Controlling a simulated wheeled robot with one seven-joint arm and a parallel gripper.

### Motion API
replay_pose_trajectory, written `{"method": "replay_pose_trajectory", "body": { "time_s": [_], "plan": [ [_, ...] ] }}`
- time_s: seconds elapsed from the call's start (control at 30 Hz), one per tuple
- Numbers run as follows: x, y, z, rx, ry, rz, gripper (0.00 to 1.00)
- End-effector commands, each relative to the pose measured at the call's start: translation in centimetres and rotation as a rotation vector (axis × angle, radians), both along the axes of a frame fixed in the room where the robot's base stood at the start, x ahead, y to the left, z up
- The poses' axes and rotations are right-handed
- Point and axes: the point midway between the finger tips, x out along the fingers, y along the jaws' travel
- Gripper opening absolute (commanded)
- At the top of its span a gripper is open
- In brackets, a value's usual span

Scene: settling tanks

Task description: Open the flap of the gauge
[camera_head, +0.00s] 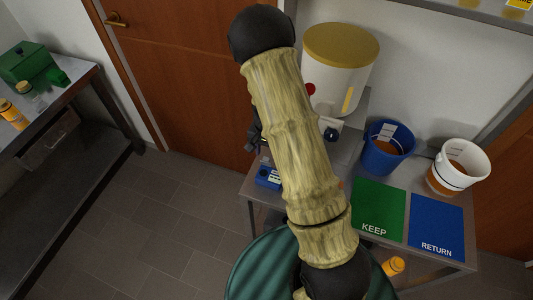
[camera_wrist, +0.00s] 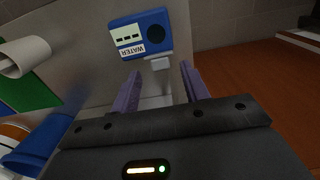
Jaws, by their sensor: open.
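The gauge is a blue box (camera_wrist: 141,34) with a white label reading WATER, several dark marks and a dark round spot. It lies on the grey metal table top, and also shows in the head view (camera_head: 268,177), partly behind my arm. A small pale tab (camera_wrist: 160,63) sits at the gauge's near edge in the wrist view; I cannot tell for sure whether it is the flap. My gripper (camera_wrist: 158,84) is open, its two purple fingers apart and nothing held. The gauge and tab lie just ahead of the fingertips. In the head view my arm hides most of the gripper.
A white tank with a yellow lid (camera_head: 341,50) stands behind. A blue bucket (camera_head: 387,150) and a white bucket (camera_head: 466,162) stand right of it. A green KEEP mat (camera_head: 379,208) and a blue RETURN mat (camera_head: 436,224) lie in front.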

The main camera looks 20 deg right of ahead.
Motion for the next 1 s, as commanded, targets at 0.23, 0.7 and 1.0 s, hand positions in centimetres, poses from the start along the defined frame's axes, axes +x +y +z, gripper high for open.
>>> {"method": "replay_pose_trajectory", "body": {
  "time_s": [0.23,0.7,1.0],
  "plan": [
    [0.0,0.0,-2.2,0.001,-0.001,0.001,0.45],
    [0.0,0.6,-2.4,0.001,-0.001,0.012,0.10],
    [0.2,0.0,-2.4,0.016,0.020,0.002,0.00]
  ]
}}
